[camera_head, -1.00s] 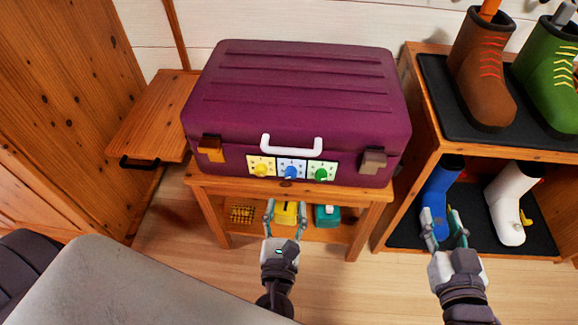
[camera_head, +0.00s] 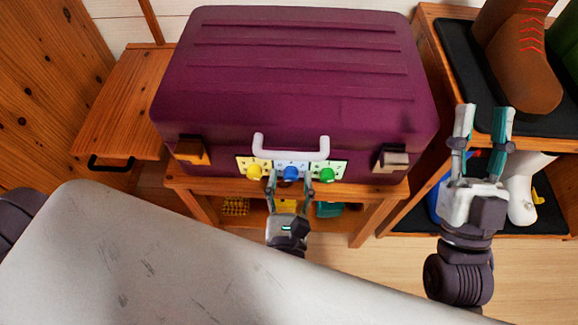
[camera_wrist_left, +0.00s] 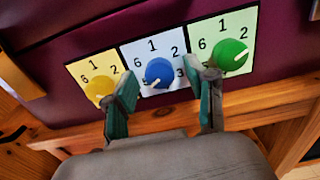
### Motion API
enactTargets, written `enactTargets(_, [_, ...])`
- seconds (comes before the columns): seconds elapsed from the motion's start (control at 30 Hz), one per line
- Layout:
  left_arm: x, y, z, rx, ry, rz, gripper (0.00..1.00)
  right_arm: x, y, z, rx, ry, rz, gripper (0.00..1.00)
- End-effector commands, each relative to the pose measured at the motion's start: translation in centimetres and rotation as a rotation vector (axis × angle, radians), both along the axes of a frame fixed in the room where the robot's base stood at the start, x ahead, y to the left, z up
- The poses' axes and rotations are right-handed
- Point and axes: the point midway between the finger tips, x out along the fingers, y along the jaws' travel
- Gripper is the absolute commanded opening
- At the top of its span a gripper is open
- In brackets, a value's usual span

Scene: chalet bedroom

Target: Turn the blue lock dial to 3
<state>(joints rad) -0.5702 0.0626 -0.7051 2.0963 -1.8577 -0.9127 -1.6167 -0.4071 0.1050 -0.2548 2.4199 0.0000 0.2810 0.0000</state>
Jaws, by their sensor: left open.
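The blue dial (camera_head: 291,173) sits on the middle white panel of the purple suitcase (camera_head: 300,90), between a yellow dial (camera_head: 254,171) and a green dial (camera_head: 327,174). In the left wrist view, the blue dial (camera_wrist_left: 160,74) has its white pointer toward the lower left, near the 5. My left gripper (camera_head: 289,176) is open, with one finger on each side of the blue dial in the picture. A gap shows between dial and fingers; the 3 is partly hidden by the right finger. My right gripper (camera_head: 484,110) is open and empty, in front of the shoe shelf.
The suitcase rests on a wooden table (camera_head: 180,180) and has a white handle (camera_head: 291,153) just above the dials. A shoe shelf (camera_head: 450,70) with boots stands at the right. A grey surface (camera_head: 130,260) covers the lower left.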

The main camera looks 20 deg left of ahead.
Motion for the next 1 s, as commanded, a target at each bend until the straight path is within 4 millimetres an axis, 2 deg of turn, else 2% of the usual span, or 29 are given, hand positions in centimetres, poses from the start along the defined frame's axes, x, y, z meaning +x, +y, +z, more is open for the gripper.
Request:
enactTargets(0.37, [-0.16,-0.12,0.03,0.0,0.0,0.001,0.56,-0.44,-0.04,0.47,0.011,-0.035,0.002,0.4])
enactTargets(0.7, [-0.14,-0.11,0.02,0.0,0.0,0.001,0.01,-0.41,-0.06,0.44,0.01,-0.035,0.001,0.4])
enactTargets(1.0, [-0.13,-0.12,0.06,-0.025,-0.008,0.0,0.0,-0.2,-0.02,0.36,0.006,-0.02,0.001,0.4])
